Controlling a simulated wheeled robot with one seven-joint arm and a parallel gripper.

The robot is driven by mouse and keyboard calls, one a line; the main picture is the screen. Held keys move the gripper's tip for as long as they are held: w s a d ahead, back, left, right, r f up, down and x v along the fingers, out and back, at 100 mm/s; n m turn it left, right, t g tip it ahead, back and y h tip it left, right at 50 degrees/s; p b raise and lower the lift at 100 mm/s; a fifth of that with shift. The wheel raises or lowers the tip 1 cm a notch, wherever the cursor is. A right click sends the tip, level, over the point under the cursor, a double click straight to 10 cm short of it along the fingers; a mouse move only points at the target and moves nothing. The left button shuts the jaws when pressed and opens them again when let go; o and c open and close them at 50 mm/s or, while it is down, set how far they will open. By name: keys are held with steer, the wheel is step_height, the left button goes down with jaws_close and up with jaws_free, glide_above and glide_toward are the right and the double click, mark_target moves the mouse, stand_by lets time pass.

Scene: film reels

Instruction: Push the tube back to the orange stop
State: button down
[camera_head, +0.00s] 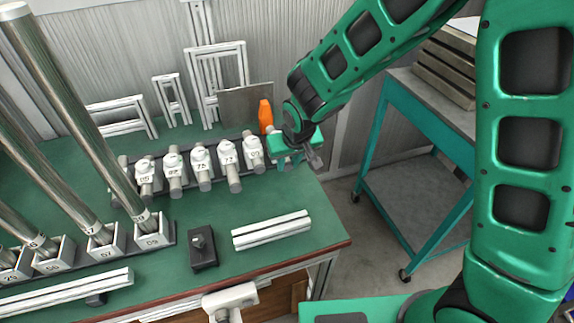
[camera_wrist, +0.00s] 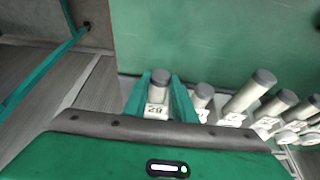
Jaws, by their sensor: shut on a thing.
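A short grey tube (camera_wrist: 160,77) with a white numbered block (camera_wrist: 157,112) sits between the two teal fingers of my gripper (camera_wrist: 160,88) in the wrist view. My gripper is shut on it. In the head view my gripper (camera_head: 292,155) is at the right end of a row of similar tubes, near the bench's right edge, and largely hides what it holds. An orange stop (camera_head: 265,116) stands upright just behind and left of my gripper. The stop does not show in the wrist view, and its gap to the tube cannot be told.
Several grey tubes (camera_head: 230,165) in white numbered holders stand close to the left of my gripper. Tall metal tubes (camera_head: 80,110) lean at far left. A black block (camera_head: 202,247) and a white rail (camera_head: 271,230) lie in front. A teal cart (camera_head: 400,190) stands right, beyond the bench.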

steer(key=shift+w+a, duration=0.25)
steer(key=shift+w, duration=0.55)
steer(key=shift+w+a, duration=0.2)
steer(key=shift+w, duration=0.55)
steer(key=c, duration=1.5)
jaws_free()
steer(key=shift+o, duration=0.2)
steer(key=shift+r, duration=0.1)
steer(key=v, duration=1)
steer(key=shift+r, duration=0.2)
steer(key=shift+s+d, duration=0.1)
steer(key=shift+d, duration=0.05)
